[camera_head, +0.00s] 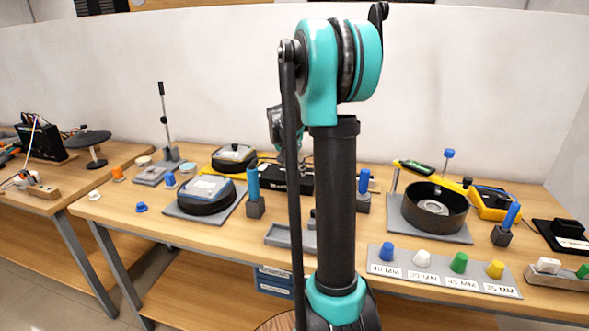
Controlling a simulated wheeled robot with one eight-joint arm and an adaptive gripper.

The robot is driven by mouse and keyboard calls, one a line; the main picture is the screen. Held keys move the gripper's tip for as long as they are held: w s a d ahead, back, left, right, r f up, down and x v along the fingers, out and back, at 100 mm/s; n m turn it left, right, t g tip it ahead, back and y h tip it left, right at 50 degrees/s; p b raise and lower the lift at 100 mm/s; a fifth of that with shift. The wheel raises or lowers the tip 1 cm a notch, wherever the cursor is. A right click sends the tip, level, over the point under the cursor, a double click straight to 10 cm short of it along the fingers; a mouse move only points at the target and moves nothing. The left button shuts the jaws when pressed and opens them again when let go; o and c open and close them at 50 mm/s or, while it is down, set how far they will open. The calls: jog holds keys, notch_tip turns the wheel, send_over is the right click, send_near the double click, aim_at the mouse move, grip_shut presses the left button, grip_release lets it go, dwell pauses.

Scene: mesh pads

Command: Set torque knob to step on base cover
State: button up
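I cannot tell for sure which item is the torque knob or the base cover. Blue (387,252), white (422,257), green (459,263) and yellow (495,269) knobs stand on a grey strip with MM labels at the front right. A round black unit with a pale top (206,193) sits on a grey pad left of centre. A similar unit (234,157) stands behind it on a yellow pad. An open black ring housing (434,207) is on a grey pad at right. My gripper is mostly hidden behind my arm; its fingers cannot be made out.
The wooden table (240,238) is crowded. Blue-handled tools stand in dark blocks (255,205) and (503,235). A grey tray (284,235) and a black box (284,179) lie near my arm. A yellow meter (494,205) is at right. A second table (45,200) is at left.

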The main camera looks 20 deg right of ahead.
jog(key=shift+c, duration=0.4)
grip_shut()
jog(key=shift+n, duration=0.4)
jog(key=n+y, duration=0.1)
jog(key=n, duration=0.1)
jog(key=n+t+y, duration=0.1)
jog(key=n, duration=0.2)
jog(key=shift+d, duration=0.2)
jog(key=n+y, duration=0.1)
jog(key=n, duration=0.2)
jog(key=n+y, duration=0.1)
jog(key=n, duration=0.2)
jog(key=shift+d, duration=0.1)
jog(key=shift+o, duration=0.4)
grip_release()
